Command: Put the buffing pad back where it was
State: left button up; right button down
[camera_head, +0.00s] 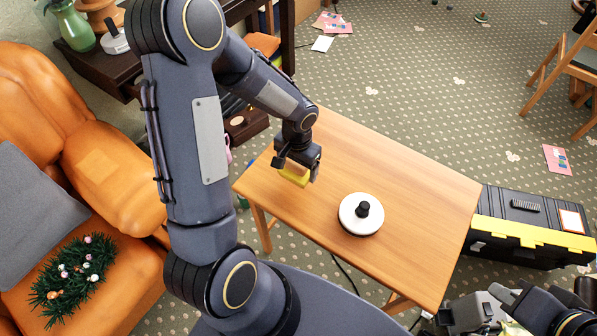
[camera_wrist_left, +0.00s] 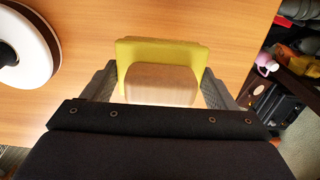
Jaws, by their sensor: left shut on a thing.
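The buffing pad (camera_head: 293,178), a yellow block with a tan, wood-like face, is in my left gripper (camera_head: 297,172) over the left part of the wooden table (camera_head: 345,150). In the left wrist view the pad (camera_wrist_left: 160,52) sits between the two fingers of the left gripper (camera_wrist_left: 158,88), which are shut on its sides. I cannot tell whether the pad touches the tabletop. My right gripper (camera_head: 520,306) is partly in view at the bottom right, and its fingers are not clear.
A white round disc with a black knob (camera_head: 362,214) stands on the table, right of the pad; the tabletop around it is bare. A black and yellow toolbox (camera_head: 530,233) stands right of the table. An orange sofa (camera_head: 110,180) is at the left.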

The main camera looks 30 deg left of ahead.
aim_at(298, 173)
pick_arm(q)
jog(key=shift+w+f, duration=0.2)
jog(key=shift+f, duration=1.65)
jog(key=shift+b, duration=0.35)
jog(key=shift+f, duration=0.2)
jog(key=o, duration=0.9)
jog(key=shift+c, duration=0.2)
jog(key=shift+r, duration=0.1)
